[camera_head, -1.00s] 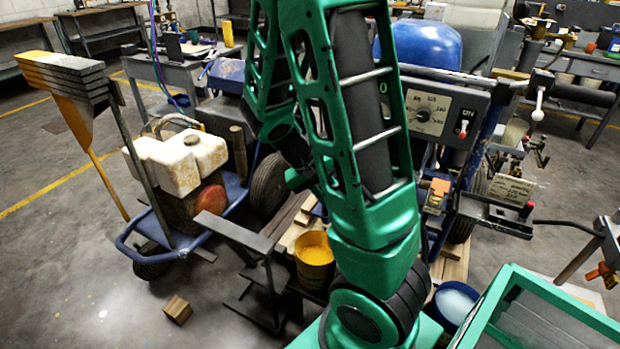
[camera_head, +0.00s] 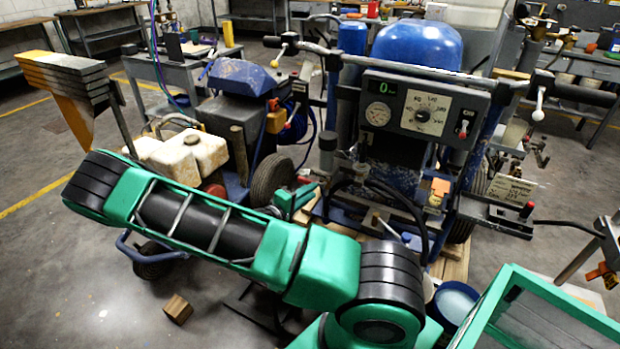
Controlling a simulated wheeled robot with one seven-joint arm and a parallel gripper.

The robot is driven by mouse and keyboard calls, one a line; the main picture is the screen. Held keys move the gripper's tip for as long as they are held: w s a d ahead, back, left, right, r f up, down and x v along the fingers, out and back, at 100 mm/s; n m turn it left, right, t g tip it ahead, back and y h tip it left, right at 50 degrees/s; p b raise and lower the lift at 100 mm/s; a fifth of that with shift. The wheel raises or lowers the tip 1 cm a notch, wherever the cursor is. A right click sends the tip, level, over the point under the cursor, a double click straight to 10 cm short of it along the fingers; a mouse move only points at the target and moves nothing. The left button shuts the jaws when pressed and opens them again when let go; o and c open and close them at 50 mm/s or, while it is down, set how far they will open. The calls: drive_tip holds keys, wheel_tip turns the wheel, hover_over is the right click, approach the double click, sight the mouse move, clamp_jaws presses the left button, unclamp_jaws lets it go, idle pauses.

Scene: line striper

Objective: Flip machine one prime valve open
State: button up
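The line striper in the middle has a blue rounded tank (camera_head: 418,44) and a dark control panel (camera_head: 425,112) with a gauge, a dial and a red-tipped switch. On its lower right front is a small orange and yellow fitting (camera_head: 438,190); I cannot tell whether it is the prime valve. A second striper with a blue hood (camera_head: 240,80) stands to its left. A small green part (camera_head: 290,201), seemingly the end of my arm with my gripper, is near the central machine's lower left. Its fingers cannot be made out.
My green arm crosses the lower left foreground. A wheeled frame with white containers (camera_head: 178,158) stands behind it. A wooden block (camera_head: 177,309) lies on the floor. A blue bucket (camera_head: 455,302) and a green-framed bin (camera_head: 540,310) are at lower right. Open floor is at lower left.

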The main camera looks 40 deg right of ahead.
sight(306, 183)
drive_tip(key=w+n+t, duration=0.1)
drive_tip(key=w+a+f+n+t, duration=0.1)
drive_tip(key=w+n+t, duration=0.1)
drive_tip(key=shift+w+a+f+t+h, duration=0.25)
drive_tip(key=shift+w+t+h, duration=0.05)
drive_tip(key=shift+w+t, duration=0.1)
drive_tip(key=x, duration=1)
drive_tip(key=shift+d, duration=0.25)
clamp_jaws()
